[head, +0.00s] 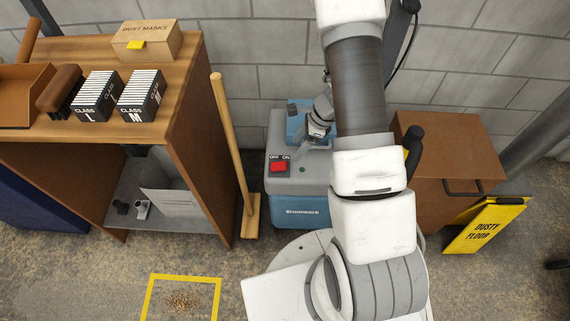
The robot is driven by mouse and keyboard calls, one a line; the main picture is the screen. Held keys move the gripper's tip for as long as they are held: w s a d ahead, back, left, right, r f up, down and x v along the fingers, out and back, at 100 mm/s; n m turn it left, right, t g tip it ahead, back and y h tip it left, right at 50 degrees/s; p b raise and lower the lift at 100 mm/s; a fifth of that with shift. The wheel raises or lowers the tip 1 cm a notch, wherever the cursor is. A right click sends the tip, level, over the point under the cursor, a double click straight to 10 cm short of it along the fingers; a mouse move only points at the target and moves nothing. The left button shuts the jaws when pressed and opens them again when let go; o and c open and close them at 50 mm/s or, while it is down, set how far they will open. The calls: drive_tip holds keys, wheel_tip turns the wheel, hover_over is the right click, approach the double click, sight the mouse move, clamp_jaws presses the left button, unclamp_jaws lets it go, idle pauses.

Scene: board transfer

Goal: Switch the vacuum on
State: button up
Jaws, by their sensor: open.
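The vacuum is a blue and grey box (310,185) on the floor at the middle, against the block wall. A red rocker switch (279,167) sits on its grey top, under the words OFF and ON. I cannot tell which side of the switch is down. My arm hides the vacuum's right side.
A wooden bench (185,85) stands left, with a dust masks box (146,42) and filter boxes (97,97). A broom (232,150) stands between bench and vacuum. A brown cabinet (460,150) and yellow dusty floor sign (485,228) are right. A yellow floor frame (183,279) surrounds debris.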

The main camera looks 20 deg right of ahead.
sight(284, 165)
drive_tip(key=b+x, duration=0.2)
drive_tip(key=x, duration=0.8)
drive_tip(key=shift+f, duration=0.1)
drive_tip(key=shift+b, duration=0.3)
clamp_jaws()
